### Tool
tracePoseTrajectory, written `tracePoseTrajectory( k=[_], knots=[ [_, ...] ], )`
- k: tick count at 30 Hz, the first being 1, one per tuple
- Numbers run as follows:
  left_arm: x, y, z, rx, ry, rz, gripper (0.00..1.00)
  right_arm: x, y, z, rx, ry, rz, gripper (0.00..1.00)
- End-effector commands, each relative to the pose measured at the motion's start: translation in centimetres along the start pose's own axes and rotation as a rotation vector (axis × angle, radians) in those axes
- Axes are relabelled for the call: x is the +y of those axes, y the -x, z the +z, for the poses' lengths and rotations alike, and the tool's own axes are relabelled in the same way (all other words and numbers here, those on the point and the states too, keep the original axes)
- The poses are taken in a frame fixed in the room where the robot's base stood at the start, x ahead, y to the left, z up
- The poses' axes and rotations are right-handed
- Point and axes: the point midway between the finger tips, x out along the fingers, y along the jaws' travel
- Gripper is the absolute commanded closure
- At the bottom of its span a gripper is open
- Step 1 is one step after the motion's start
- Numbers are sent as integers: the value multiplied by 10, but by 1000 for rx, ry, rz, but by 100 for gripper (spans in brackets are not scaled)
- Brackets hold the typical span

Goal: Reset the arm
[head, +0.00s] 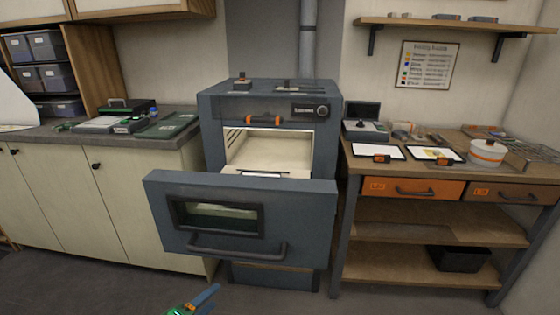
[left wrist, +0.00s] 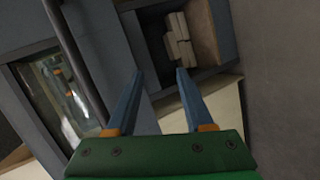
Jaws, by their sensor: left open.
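My left gripper (head: 205,298) shows at the bottom of the head view, low in front of the kiln and apart from it. In the left wrist view its two blue fingers (left wrist: 155,95) stand apart with nothing between them. The grey-blue kiln (head: 325,150) has its door (head: 300,215) swung down and open, with a long handle along its lower part. The pale chamber (head: 285,150) is exposed, and a flat white piece (head: 262,174) shows at its front. My right gripper is in neither view.
A left counter (head: 60,140) holds green mats (head: 170,124). The floor (head: 110,288) in front is clear.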

Motion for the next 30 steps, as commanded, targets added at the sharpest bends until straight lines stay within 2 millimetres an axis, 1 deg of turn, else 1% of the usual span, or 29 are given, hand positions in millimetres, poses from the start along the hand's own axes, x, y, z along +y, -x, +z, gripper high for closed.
tracePoseTrajectory(
  k=[1, 2, 3, 4, 5, 6, 8, 9, 11, 12, 15, 18, 21, 30],
  knots=[
    [-54, -2, 6, 16, -79, -122, 48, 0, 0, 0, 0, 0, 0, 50],
    [-87, 0, 11, 17, -144, -198, 48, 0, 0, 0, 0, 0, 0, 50],
    [-129, 6, 20, 5, -238, -297, 48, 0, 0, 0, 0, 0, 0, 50],
    [-160, 13, 29, -15, -311, -370, 48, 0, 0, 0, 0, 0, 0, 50],
    [-189, 22, 39, -44, -384, -439, 48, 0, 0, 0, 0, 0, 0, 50],
    [-227, 36, 54, -95, -485, -527, 48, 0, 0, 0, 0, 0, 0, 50],
    [-278, 64, 80, -202, -642, -644, 48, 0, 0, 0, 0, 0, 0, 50],
    [-308, 85, 98, -286, -744, -707, 48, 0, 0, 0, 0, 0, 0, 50],
    [-344, 117, 125, -421, -884, -774, 48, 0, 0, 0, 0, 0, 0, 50],
    [-363, 137, 141, -510, -965, -801, 48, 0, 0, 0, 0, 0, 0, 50],
    [-392, 178, 172, -694, -1118, -828, 48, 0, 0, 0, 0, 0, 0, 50],
    [-405, 199, 188, -796, -1195, -827, 48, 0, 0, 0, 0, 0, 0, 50],
    [-408, 204, 191, -822, -1219, -824, 48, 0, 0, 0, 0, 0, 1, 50],
    [-407, 203, 190, -817, -1216, -826, 48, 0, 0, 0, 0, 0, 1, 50]
  ],
)
